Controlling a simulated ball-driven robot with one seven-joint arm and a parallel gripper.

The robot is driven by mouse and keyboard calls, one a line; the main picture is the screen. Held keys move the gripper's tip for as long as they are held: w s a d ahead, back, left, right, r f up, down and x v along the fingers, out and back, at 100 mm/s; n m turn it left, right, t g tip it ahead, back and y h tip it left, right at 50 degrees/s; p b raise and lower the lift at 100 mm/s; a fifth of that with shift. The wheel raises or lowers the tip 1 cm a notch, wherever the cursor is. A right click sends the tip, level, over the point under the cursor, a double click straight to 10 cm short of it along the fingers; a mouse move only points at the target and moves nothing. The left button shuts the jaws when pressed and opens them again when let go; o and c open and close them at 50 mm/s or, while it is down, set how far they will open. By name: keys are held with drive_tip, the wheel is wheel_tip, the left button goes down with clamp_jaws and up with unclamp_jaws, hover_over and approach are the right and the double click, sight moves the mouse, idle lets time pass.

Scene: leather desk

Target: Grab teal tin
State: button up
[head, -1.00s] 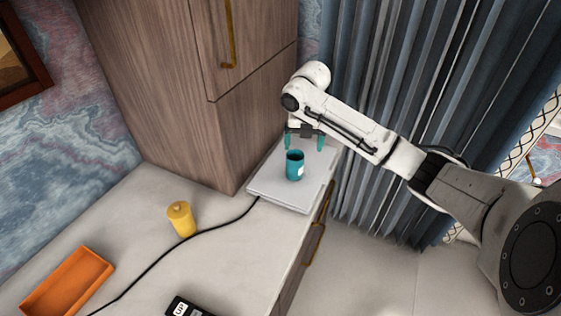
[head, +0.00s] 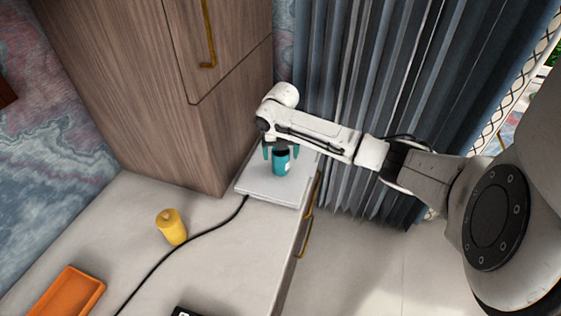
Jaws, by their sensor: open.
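The teal tin (head: 281,165) stands upright on a closed pale grey laptop-like slab (head: 262,189) near the desk's right edge. It has a dark open top and a small white label. My gripper (head: 281,154) points down at the tin from above and behind, with teal fingertips. The fingers are open, one showing on the left of the tin's top and one on the right. Whether they touch the tin cannot be told. Part of the tin's rim is hidden by the gripper.
A tall wooden cabinet (head: 150,90) rises just left of the slab. A yellow lidded canister (head: 172,228), a black cable (head: 190,241) and an orange tray (head: 68,294) are on the desk. A dark object (head: 186,311) is cut off at the bottom. Curtains (head: 380,90) hang behind my arm.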

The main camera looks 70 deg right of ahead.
drive_tip(key=shift+d+f, duration=0.1)
drive_tip(key=shift+f, duration=1.2)
drive_tip(key=shift+c, duration=0.4)
drive_tip(key=c, duration=1)
drive_tip(key=shift+r, duration=0.15)
